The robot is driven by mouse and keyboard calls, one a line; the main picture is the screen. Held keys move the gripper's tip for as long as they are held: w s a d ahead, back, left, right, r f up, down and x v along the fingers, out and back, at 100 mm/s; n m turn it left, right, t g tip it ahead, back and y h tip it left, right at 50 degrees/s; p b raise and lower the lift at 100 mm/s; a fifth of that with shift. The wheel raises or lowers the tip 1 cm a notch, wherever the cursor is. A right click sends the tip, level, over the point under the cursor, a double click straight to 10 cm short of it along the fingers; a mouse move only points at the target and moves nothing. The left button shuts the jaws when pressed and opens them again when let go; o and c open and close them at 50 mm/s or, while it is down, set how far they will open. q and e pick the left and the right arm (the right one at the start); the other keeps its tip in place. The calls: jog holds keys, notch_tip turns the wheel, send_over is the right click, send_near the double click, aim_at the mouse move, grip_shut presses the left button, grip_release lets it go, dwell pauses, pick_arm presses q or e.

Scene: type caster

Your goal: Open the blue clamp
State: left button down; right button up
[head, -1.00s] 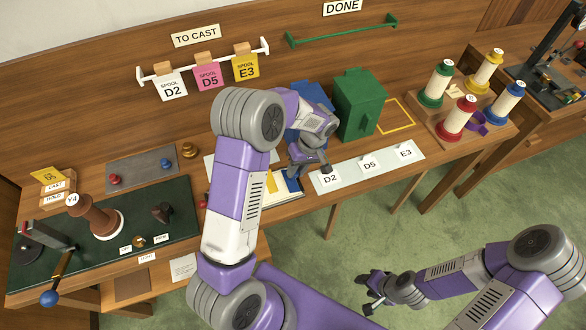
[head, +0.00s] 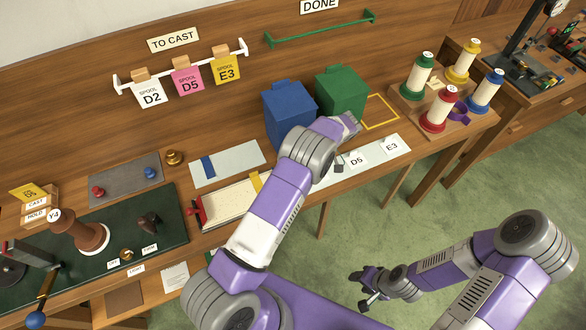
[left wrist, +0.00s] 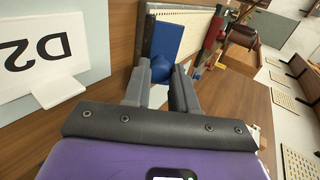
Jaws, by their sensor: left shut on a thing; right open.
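The blue clamp (left wrist: 168,42) shows in the left wrist view as a blue bar with a rounded end, beside the cream-filled mould (left wrist: 196,30). My left gripper (left wrist: 163,72) is shut on its near end. How far the clamp is turned is hard to tell. In the head view my left arm hides the clamp and most of that gripper; the mould (head: 229,204) shows left of the arm, with a yellow clamp (head: 256,182) and a red clamp (head: 199,212). My right gripper (head: 363,290) is open and empty over the green floor, away from the bench.
A D2 card (left wrist: 35,52) stands close to the left of my left gripper. Blue (head: 289,112) and green (head: 341,92) boxes stand behind my left arm. A pale plate with a blue strip (head: 208,167) lies behind the mould. Spools stand at the right.

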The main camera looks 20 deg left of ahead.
dwell(0.4)
pick_arm(q)
jog(key=c, duration=0.9)
grip_release()
